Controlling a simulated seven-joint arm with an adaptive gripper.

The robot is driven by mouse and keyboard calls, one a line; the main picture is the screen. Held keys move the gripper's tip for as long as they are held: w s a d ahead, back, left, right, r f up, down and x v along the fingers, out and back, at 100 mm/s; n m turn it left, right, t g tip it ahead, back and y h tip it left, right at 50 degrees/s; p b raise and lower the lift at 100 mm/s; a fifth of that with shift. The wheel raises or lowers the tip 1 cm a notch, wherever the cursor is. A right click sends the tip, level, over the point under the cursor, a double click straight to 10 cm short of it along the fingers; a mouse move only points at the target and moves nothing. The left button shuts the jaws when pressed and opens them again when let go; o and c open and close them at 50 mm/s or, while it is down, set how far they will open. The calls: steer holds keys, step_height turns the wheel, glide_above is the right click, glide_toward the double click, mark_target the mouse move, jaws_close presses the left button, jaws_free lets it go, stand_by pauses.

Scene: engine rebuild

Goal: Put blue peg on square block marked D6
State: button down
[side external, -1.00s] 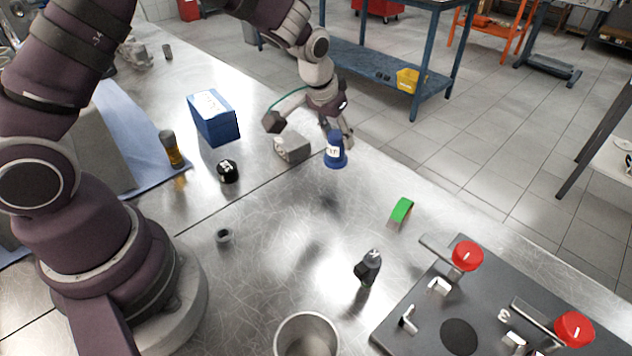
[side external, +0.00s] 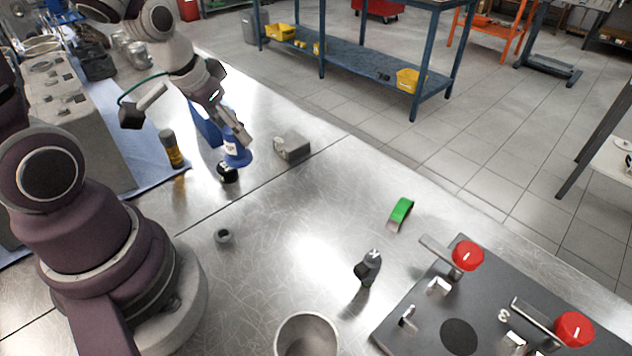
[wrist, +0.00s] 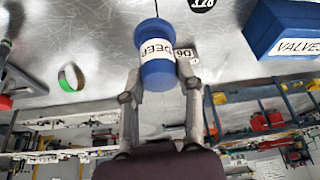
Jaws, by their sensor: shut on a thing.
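The blue peg (side external: 237,155), with a white label, is held by my gripper (side external: 240,138) above the table, left of a small grey block (side external: 292,147) in the side view. In the wrist view the blue peg (wrist: 156,30) sits between the two fingers of my gripper (wrist: 160,72), which is shut on it. Its label shows large letters, partly cut by the curve. The square block (wrist: 188,54) marked D6 shows partly behind the peg there, with its mark upside down. The peg hides part of it.
A black round part (side external: 227,173) lies just below the peg in the side view. A blue box (side external: 204,128) is partly hidden behind my gripper. A yellow-and-black bottle (side external: 171,148) stands left. A green curved piece (side external: 401,211) and a black plate with red knobs (side external: 468,256) lie right.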

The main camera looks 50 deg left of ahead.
steer(key=shift+w+a+f, duration=0.8)
steer(key=shift+w+f, duration=0.05)
steer(key=shift+w, duration=1.55)
steer(key=shift+w+a+f, duration=0.8)
steer(key=shift+w, duration=1.6)
steer(key=shift+w+a+f, duration=0.8)
steer(key=shift+w+f, duration=0.05)
steer(key=shift+w, duration=1.55)
steer(key=c, duration=0.7)
jaws_free()
steer(key=shift+f, duration=0.15)
steer(key=shift+c, duration=0.2)
steer(key=a+v, duration=0.1)
steer(key=v, duration=1.1)
steer(key=s+d+r+m+t, duration=0.1)
steer(key=s+d+r, duration=0.2)
steer(key=s+d, duration=0.9)
steer(key=s, duration=0.2)
steer(key=shift+s+m+h, duration=0.35)
steer(key=shift+m+h, duration=0.05)
